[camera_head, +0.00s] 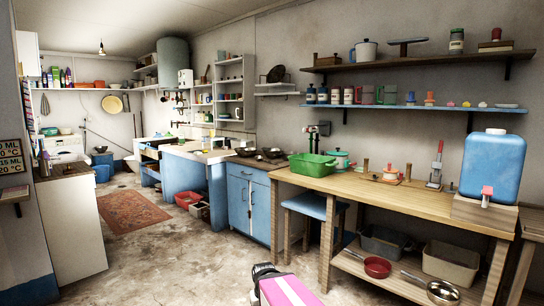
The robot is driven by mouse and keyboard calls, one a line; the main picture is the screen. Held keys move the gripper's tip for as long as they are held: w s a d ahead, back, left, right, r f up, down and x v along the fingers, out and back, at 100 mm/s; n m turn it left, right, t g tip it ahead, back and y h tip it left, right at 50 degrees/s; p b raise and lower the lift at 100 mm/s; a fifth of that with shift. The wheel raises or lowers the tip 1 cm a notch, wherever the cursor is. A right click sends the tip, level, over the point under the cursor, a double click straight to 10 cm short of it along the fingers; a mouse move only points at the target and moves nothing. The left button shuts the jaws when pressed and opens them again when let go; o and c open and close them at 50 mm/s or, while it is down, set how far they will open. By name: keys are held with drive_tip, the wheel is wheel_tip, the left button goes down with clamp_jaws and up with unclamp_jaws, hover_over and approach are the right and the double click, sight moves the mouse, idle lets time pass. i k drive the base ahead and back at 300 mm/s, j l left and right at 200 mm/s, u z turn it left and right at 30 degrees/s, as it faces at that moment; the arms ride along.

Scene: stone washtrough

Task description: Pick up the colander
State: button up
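I cannot pick out the colander for certain, as no holes can be made out in any vessel. A green open vessel with raised sides (312,165) stands at the left end of the wooden worktable. A dark round dished thing (276,74) leans on a small wall rack, and a yellow round one (112,104) hangs on the far wall. A black and pink part of my arm shows at the bottom centre, with my gripper (264,268) seemingly at its dark end, well short of the table. Its fingers cannot be made out.
The wooden table (400,196) carries a teal-lidded pot (341,160) and a blue water container (493,165). A blue stool (312,207) is tucked under it. Pans lie on its low shelf. A blue cabinet (248,204) stands left of it. The floor (180,265) ahead is clear.

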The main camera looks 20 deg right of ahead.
sight(272, 153)
drive_tip(key=i+j+z, duration=0.15)
drive_tip(key=i, duration=0.45)
drive_tip(key=i+j+z, duration=0.15)
drive_tip(key=i+j, duration=0.3)
drive_tip(key=i, duration=0.15)
drive_tip(key=i+j+z, duration=0.15)
drive_tip(key=i+j, duration=0.25)
drive_tip(key=i, duration=0.2)
